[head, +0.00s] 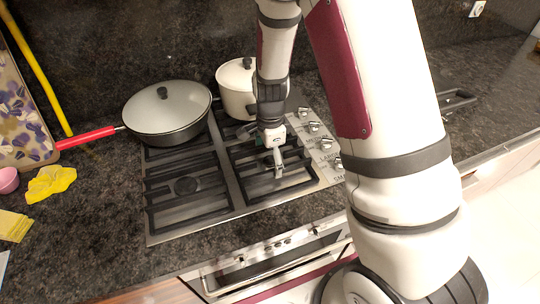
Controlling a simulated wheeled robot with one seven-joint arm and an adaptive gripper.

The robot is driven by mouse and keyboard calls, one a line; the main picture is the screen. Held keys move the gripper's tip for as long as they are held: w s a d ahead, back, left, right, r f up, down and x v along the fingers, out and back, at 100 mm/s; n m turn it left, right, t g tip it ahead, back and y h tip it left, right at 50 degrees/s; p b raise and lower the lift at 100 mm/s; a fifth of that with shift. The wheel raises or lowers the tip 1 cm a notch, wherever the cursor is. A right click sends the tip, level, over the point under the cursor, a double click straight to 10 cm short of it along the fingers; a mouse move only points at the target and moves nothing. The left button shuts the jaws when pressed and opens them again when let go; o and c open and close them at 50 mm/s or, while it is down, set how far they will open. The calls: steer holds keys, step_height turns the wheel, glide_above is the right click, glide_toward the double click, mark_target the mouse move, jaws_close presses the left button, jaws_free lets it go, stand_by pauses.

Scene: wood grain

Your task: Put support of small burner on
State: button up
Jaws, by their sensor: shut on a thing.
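The gas hob (160,236) is a steel plate set in a dark stone counter, with black burner supports on it. The front-right support (283,193) is a dark square frame with bars over a burner. My gripper (277,172) points down over this support and is shut on one of its bars near the middle. The fingers hide part of the support and the burner beneath. I cannot tell whether the support sits flat or is slightly raised. The front-left support (187,185) lies on the hob around its burner.
A lidded pan (167,115) with a red handle (86,138) stands back left. A white lidded pot (237,90) stands close behind my gripper. Knobs (326,143) line the right edge. A yellow cloth (50,183) and pink bowl (8,180) lie at left.

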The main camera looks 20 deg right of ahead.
steer(key=o, duration=1.5)
steer(key=shift+o, duration=0.2)
steer(key=shift+r, duration=0.1)
step_height(320, 180, up, 12)
